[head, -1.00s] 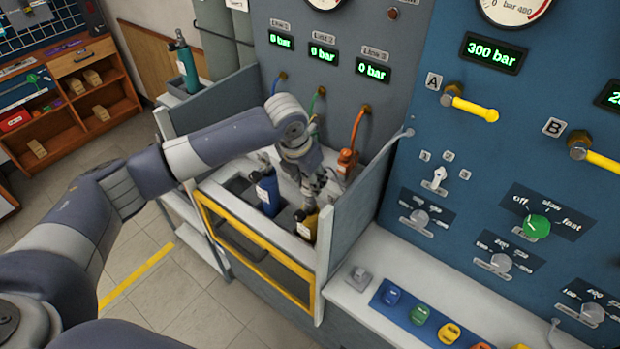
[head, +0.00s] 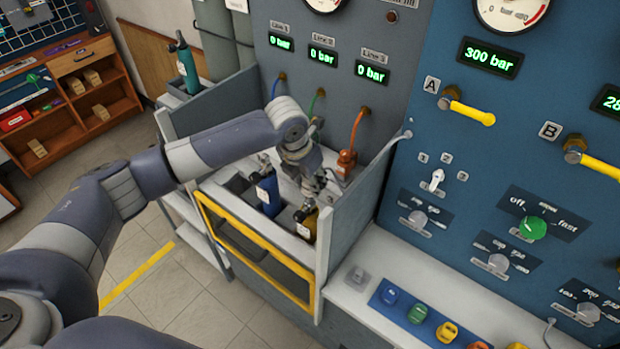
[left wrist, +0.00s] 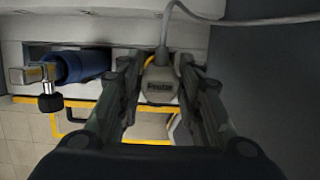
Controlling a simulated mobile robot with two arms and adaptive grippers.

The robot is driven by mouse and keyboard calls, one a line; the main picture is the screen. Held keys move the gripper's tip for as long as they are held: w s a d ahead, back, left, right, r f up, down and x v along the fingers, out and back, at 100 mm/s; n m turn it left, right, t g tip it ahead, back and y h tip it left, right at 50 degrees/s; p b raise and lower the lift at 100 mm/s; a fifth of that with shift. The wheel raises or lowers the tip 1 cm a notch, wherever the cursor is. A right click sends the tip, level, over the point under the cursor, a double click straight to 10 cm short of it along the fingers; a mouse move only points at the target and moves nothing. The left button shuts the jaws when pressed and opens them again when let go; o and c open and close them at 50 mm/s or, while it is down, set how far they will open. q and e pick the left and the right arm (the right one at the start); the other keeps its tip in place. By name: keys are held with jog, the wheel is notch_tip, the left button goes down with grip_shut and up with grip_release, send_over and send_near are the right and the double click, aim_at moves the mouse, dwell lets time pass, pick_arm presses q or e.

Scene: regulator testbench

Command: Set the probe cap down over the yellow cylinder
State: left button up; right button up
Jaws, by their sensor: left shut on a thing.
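My left gripper (head: 316,188) reaches down into the bench bay, just above the yellow cylinder (head: 309,226). In the head view the cap is mostly hidden by the gripper. The yellow cylinder stands in the bay's right slot with a dark valve at its top. In the left wrist view the cylinder is largely hidden behind the cap. My right gripper is not in view.
A blue cylinder (head: 268,194) stands left of the yellow one and shows in the left wrist view (left wrist: 85,66). An orange connector (head: 346,164) hangs behind to the right. A grey side wall (head: 357,212) bounds the bay at the right; a yellow-framed guard (head: 258,258) fronts it.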

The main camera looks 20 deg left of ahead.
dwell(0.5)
pick_arm(q)
jog(key=shift+f+b, duration=0.55)
jog(key=shift+f, duration=1.35)
dwell(0.5)
jog(key=o, duration=1.1)
jog(key=shift+o, duration=0.2)
jog(key=shift+r, duration=0.1)
jog(key=v, duration=1.1)
jog(key=shift+r, duration=0.4)
jog(key=shift+s, duration=0.15)
